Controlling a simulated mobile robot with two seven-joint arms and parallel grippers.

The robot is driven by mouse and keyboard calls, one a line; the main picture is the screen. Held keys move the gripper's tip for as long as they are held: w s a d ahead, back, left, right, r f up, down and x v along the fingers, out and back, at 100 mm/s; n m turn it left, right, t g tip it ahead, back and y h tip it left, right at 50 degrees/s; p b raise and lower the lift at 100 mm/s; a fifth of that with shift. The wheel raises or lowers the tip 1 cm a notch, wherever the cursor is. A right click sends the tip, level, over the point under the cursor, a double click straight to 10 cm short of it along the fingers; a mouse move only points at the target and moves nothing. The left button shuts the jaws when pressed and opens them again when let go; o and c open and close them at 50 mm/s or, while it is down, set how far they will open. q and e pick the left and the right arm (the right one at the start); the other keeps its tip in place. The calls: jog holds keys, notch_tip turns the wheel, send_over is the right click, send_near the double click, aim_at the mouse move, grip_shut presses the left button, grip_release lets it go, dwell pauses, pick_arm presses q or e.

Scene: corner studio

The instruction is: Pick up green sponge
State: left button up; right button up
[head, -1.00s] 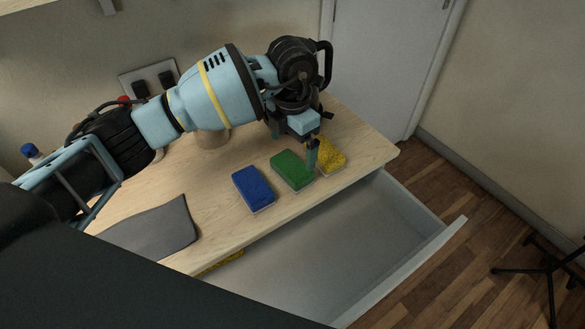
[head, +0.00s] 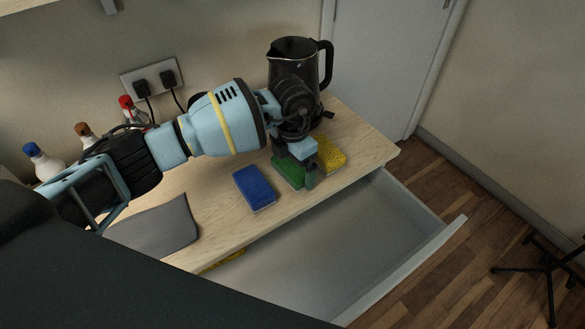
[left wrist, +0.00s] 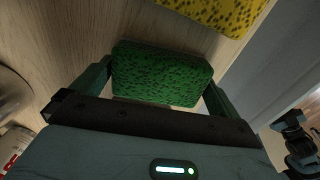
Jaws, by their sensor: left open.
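The green sponge (head: 287,172) lies on the wooden counter between the blue and yellow sponges, partly covered by my left gripper in the head view. My left gripper (head: 296,172) is open and reaches down over it. In the left wrist view the green sponge (left wrist: 160,72) lies between the two open fingers of the left gripper (left wrist: 155,85), one on each side. I cannot tell whether the fingers touch it. My right gripper is not in view.
A blue sponge (head: 254,187) lies to the left and a yellow sponge (head: 329,154) to the right. A dark kettle (head: 293,62) stands behind. A grey cloth-like sheet (head: 160,231) lies on the counter (head: 222,222). An open drawer (head: 330,250) juts out below the front edge.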

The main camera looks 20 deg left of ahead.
aim_at(292, 163)
pick_arm(q)
jog(key=c, duration=0.6)
jog(key=shift+r, duration=0.2)
jog(key=shift+r, duration=0.2)
notch_tip(292, 163, up, 3)
jog(key=shift+r, duration=0.1)
jog(key=s+d+r, duration=0.1)
jog(key=s+d, duration=0.8)
jog(key=s, duration=0.3)
jog(key=shift+s+d, duration=0.35)
